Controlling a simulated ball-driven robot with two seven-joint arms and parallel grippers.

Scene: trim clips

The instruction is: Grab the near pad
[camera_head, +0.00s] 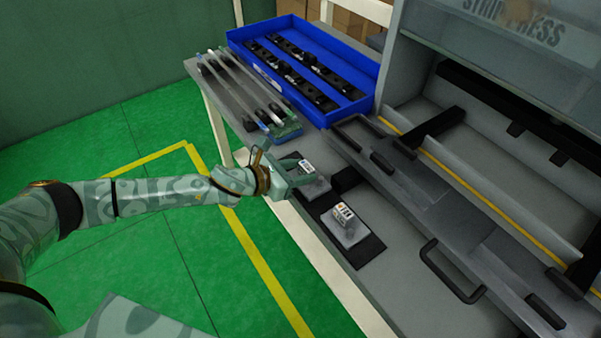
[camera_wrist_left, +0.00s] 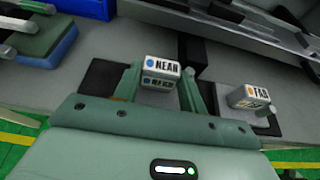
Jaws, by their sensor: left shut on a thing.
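In the left wrist view the fingers (camera_wrist_left: 160,84) flank the block. The gripper hides its lower part, so I cannot tell whether it touches the mat. My right gripper is out of view.
A blue tray (camera_head: 363,112) with black clips stands at the back. Long strips (camera_head: 240,88) lie on the table's left end. The grey press (camera_head: 480,165) with black handles fills the right. Bare tabletop (camera_head: 408,290) shows in front of it.

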